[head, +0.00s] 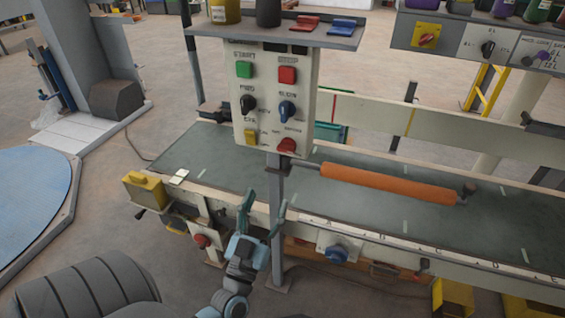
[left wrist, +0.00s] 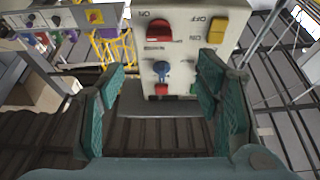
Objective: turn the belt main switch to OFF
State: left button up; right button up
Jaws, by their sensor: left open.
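The control panel (head: 275,98) stands on a post by the belt. At its lower right is a red rotary knob (head: 288,146), which also shows in the left wrist view (left wrist: 159,30) with the panel upside down. Its label is too blurred to confirm it as the belt main switch. A yellow switch (head: 250,137) sits left of it; in the wrist view (left wrist: 217,31) it has ON and OFF marks beside it. My left gripper (head: 262,208) is open and empty, below the panel and apart from it. My right gripper is not in view.
The panel also carries a green button (head: 243,69), a red button (head: 287,75), a black knob (head: 248,104) and a blue knob (head: 287,110). An orange roller (head: 380,182) crosses the belt (head: 330,200). A second panel (head: 480,42) stands upper right.

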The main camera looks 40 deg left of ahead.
aim_at(287, 147)
pick_arm(q)
jog(key=x, duration=1.3)
jog(key=shift+w+h+p, duration=0.2)
jog(key=shift+h+p, duration=0.1)
jog(key=shift+f, duration=0.1)
jog(key=c, duration=1.2)
jog(key=shift+o, duration=0.2)
